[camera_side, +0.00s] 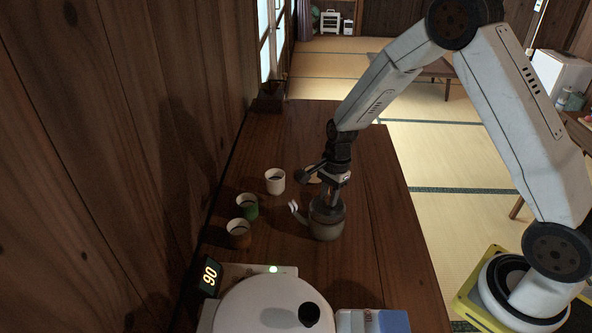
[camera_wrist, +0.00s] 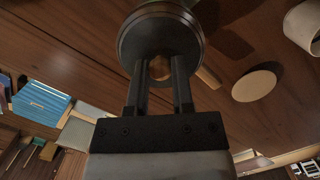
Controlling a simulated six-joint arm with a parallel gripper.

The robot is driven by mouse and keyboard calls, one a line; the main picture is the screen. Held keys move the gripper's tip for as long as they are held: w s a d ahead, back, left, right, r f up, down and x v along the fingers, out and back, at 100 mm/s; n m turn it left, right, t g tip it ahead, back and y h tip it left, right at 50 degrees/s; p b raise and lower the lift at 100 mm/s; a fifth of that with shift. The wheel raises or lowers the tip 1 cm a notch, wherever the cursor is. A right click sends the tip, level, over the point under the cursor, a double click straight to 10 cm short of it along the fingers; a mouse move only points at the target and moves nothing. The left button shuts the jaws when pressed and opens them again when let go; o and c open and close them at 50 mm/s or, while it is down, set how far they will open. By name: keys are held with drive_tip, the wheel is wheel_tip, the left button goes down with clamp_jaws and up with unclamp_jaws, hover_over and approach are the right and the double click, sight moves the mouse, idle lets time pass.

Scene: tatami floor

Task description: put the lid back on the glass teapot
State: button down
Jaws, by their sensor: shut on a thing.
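The glass teapot (camera_side: 327,229) stands upright on the dark wooden table, with a pale spout or handle on its left side. My gripper (camera_side: 328,197) points down directly over the teapot's mouth. In the wrist view my gripper (camera_wrist: 160,75) is shut on the small brown knob of the dark round lid (camera_wrist: 135,42). The lid (camera_side: 325,209) also shows at the top of the teapot in the side view. I cannot tell whether it rests on the rim or is held just above.
A white cup (camera_side: 275,182), a green cup (camera_side: 248,207) and a brown cup (camera_side: 239,234) stand left of the teapot. A pale round disc (camera_wrist: 254,85) lies behind it. A white appliance (camera_side: 265,306) and a blue box (camera_side: 392,321) are in front. Table right is clear.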

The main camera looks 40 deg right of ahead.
idle(0.9)
unclamp_jaws()
drive_tip(key=shift+r, duration=0.15)
idle(0.4)
drive_tip(key=shift+r, duration=3.3)
clamp_jaws()
